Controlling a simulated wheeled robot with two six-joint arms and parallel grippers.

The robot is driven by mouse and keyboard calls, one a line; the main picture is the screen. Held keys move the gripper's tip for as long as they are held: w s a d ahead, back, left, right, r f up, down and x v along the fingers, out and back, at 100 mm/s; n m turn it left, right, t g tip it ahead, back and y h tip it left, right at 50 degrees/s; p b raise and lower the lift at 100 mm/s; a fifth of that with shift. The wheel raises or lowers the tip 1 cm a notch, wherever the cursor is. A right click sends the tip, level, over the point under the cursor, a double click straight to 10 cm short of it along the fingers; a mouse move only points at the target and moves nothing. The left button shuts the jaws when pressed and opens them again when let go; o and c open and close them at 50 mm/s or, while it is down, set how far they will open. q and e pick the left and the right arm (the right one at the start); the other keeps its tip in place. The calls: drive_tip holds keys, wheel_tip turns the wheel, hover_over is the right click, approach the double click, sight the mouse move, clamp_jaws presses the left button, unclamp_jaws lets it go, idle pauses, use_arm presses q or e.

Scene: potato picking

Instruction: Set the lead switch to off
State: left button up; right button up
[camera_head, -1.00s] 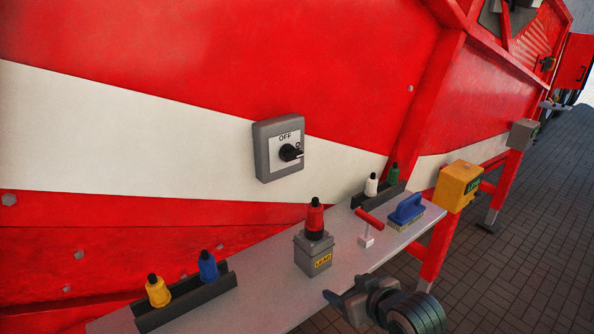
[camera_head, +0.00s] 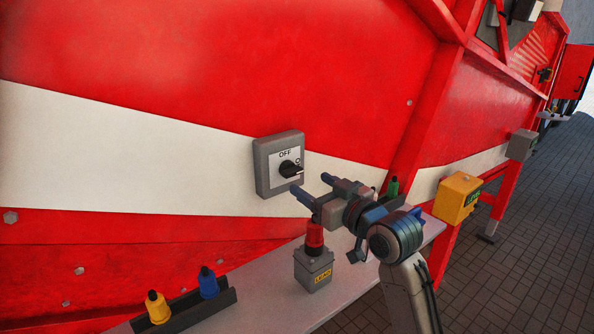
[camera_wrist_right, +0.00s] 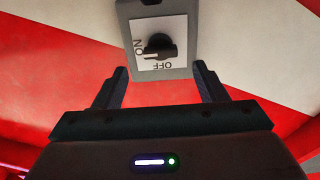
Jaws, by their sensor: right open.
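The rotary switch (camera_head: 278,163) is a grey box on the white stripe of the red machine side. Its black knob (camera_head: 290,168) stands out from a white plate with OFF at the top and the other marking at the right. The knob's pointer lies toward the right, the ON side. The wrist view shows the plate turned over, with the knob (camera_wrist_right: 158,46) pointing toward ON. My right gripper (camera_head: 312,186) is open and empty, just right of and below the switch, not touching it. In the wrist view the fingers (camera_wrist_right: 161,70) spread below the knob. My left gripper is out of view.
Below is a grey shelf (camera_head: 275,312). On it stand a grey box labelled LEAD (camera_head: 313,270) with a red plug (camera_head: 315,237), and a dark rack holding yellow (camera_head: 158,308) and blue (camera_head: 208,284) plugs. A yellow box (camera_head: 458,194) is at the right.

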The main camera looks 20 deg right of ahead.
sight(295, 174)
drive_tip(key=p+x, duration=0.1)
drive_tip(key=x, duration=0.4)
drive_tip(key=shift+w+a+r+p, duration=0.1)
drive_tip(key=shift+w+a+p, duration=0.05)
drive_tip(key=shift+w+p, duration=0.2)
drive_tip(key=shift+w+a, duration=0.15)
drive_tip(key=shift+w, duration=0.25)
drive_tip(key=c, duration=1)
